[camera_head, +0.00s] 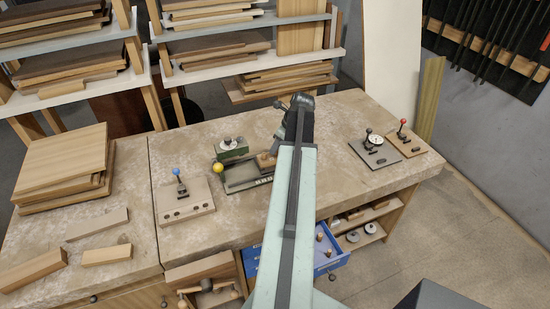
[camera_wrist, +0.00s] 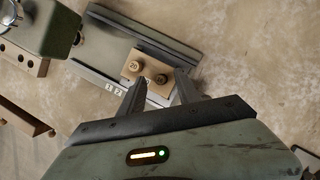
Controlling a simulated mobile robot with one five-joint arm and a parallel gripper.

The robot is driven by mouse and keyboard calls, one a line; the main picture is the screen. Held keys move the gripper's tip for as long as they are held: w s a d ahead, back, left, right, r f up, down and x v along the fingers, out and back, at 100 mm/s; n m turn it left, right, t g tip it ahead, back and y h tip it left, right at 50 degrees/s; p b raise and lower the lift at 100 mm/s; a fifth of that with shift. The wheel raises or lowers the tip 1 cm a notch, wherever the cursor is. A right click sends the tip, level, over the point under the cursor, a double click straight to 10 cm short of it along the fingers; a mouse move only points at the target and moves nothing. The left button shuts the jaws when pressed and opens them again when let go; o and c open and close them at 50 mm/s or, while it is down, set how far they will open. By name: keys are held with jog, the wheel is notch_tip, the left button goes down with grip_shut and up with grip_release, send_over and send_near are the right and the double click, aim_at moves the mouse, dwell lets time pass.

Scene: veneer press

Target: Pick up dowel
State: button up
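A small wooden block (camera_wrist: 146,69) holds two round dowel-like pegs, a left one (camera_wrist: 133,66) and a right one (camera_wrist: 160,79). The left peg's top bears a marking that looks like 20. The block sits on a green-grey fixture (camera_wrist: 95,60) with number tiles along its edge. The fixture also stands on the bench in the head view (camera_head: 245,182). My gripper (camera_wrist: 159,77) is open, its fingertips either side of the right peg in the wrist view. I cannot tell whether they touch it or how high they are. My arm partly hides this area in the head view.
A blue drawer (camera_head: 335,262) is open below the bench with small pegs in it. A blue-knob lever board (camera_head: 185,200) stands left of the fixture, a red-knob lever (camera_head: 403,130) to the right. Wood panels (camera_head: 65,165) are stacked at left.

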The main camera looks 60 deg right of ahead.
jog(key=b+x, duration=0.1)
jog(key=x, duration=0.1)
jog(key=shift+f, duration=0.45)
jog(key=shift+r, duration=0.2)
grip_shut()
